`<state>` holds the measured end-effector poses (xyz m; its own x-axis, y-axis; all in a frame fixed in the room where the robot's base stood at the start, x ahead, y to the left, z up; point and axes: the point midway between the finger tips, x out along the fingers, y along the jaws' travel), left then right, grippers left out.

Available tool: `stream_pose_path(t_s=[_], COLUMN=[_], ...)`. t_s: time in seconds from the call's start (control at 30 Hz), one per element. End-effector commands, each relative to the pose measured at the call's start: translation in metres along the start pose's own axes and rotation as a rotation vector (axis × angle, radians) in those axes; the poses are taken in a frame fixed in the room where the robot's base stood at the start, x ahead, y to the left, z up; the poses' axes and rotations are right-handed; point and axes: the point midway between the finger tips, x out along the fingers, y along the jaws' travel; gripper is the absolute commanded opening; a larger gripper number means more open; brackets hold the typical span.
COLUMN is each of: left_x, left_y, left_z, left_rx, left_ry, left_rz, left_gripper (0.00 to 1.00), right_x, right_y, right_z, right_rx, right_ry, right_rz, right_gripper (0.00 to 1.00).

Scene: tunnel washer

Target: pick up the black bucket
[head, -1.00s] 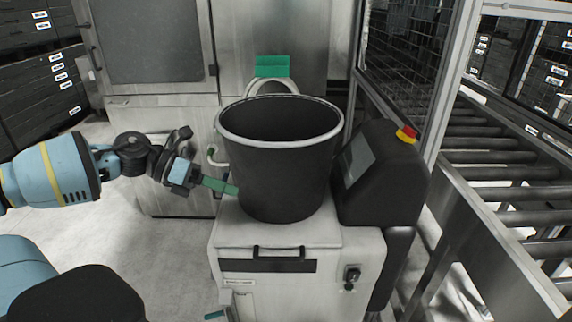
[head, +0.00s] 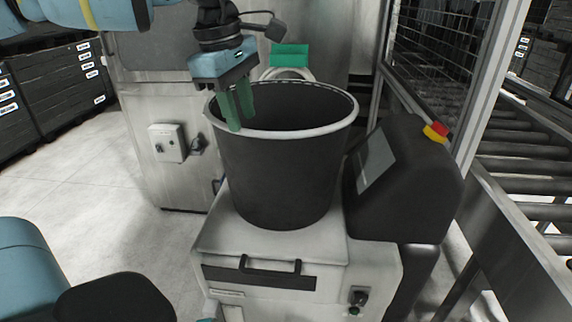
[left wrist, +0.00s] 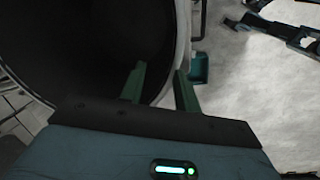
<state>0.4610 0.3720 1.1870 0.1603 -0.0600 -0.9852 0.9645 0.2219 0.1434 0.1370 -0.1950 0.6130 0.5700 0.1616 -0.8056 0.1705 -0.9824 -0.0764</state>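The black bucket (head: 278,175) with a pale rim stands upright on a white machine top (head: 225,240) in the head view. My left gripper (head: 238,112) points down at the left part of its rim, with two green fingers apart. In the left wrist view, one finger of the left gripper (left wrist: 160,85) is over the bucket's dark inside (left wrist: 70,50) and the other is on the outer side. The pale rim runs between them, with a gap visible, so the gripper is open. My right gripper is not identifiable in view.
A black console with a screen (head: 376,165) and a red-yellow button (head: 436,132) stands close right of the bucket. A roller conveyor (head: 520,165) lies farther right. A metal cabinet (head: 165,165) stands behind left. Floor at left (head: 80,185) is clear.

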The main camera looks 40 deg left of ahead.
Motion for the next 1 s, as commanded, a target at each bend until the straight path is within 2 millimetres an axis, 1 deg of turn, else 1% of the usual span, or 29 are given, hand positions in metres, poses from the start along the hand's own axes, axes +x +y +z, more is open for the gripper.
stream_pose_path(t_s=[0.27,0.47,0.67,0.8,0.9,1.0], left_x=[0.024,0.029,0.053,0.071,0.077,0.078], left_y=[-0.001,-0.002,-0.009,-0.009,-0.009,-0.009], left_z=[0.0,0.001,0.005,0.005,0.005,0.005], left_rx=[-0.001,-0.002,0.0,-0.003,-0.004,-0.004], left_ry=[-0.002,-0.003,-0.002,-0.003,-0.003,-0.003], left_rz=[-0.003,-0.004,-0.004,-0.002,-0.003,-0.002], left_gripper=[0.32,0.32,0.32,0.32,0.32,0.32], right_x=[-0.003,-0.003,-0.006,-0.006,-0.007,-0.007], right_y=[-0.001,-0.001,-0.001,-0.001,0.0,0.0], right_z=[0.005,0.005,-0.003,-0.004,-0.004,-0.004], right_rx=[0.002,0.002,0.0,-0.001,-0.001,-0.002], right_ry=[-0.012,-0.011,0.001,0.004,0.004,0.003], right_rz=[-0.001,-0.001,0.0,0.0,0.0,0.0], right_gripper=[0.36,0.36,0.36,0.36,0.36,0.36])
